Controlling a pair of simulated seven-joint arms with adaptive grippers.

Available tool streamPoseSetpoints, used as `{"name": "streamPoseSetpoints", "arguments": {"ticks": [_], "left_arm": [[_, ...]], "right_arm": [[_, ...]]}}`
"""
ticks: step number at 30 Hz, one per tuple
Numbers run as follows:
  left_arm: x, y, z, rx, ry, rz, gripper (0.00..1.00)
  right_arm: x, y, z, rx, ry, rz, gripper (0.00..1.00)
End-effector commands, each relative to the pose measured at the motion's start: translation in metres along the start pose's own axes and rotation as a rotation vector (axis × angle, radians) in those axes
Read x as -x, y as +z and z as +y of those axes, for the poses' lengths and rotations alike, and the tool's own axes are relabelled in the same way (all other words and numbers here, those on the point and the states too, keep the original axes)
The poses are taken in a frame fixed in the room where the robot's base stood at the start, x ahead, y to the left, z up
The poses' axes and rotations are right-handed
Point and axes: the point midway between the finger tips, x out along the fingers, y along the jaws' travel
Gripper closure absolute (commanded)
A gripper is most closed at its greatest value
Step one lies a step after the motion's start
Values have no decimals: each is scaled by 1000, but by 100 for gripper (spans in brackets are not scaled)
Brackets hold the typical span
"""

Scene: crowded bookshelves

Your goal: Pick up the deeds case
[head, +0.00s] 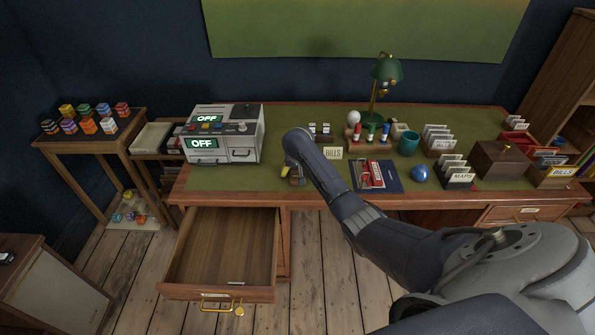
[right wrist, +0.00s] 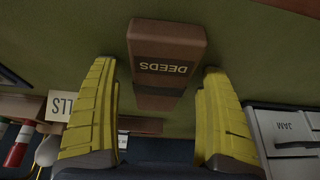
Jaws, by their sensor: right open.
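In the right wrist view the deeds case (right wrist: 168,42) lies on the green desk top, ahead of and between my yellow fingers. My right gripper (right wrist: 159,68) is open, one finger to each side of the case. I cannot tell how far the fingertips are from its sides. In the head view my right gripper (head: 290,172) points down at the desk's front edge, and my own arm hides most of the case. My left gripper is not in view.
An open, nearly empty drawer (head: 222,250) juts out below the desk's left part. A grey two-unit machine with "OFF" displays (head: 226,157) stands left of the gripper. A BILLS card (head: 333,153), a dark blue folder (head: 390,178) and a blue ball (head: 420,173) are to the right.

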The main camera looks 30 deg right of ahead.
Motion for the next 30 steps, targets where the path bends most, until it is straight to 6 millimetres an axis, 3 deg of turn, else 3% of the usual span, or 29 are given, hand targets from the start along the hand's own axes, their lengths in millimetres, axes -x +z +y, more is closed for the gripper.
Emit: {"name": "streamPoseSetpoints", "arguments": {"ticks": [2,17,25,30], "left_arm": [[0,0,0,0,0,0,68],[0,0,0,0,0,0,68],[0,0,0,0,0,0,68],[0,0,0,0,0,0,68]], "right_arm": [[0,0,0,0,0,0,25],[0,0,0,0,0,0,82],[3,-1,0,-1,-1,1,83],[20,-9,-1,-2,-2,4,83]]}}
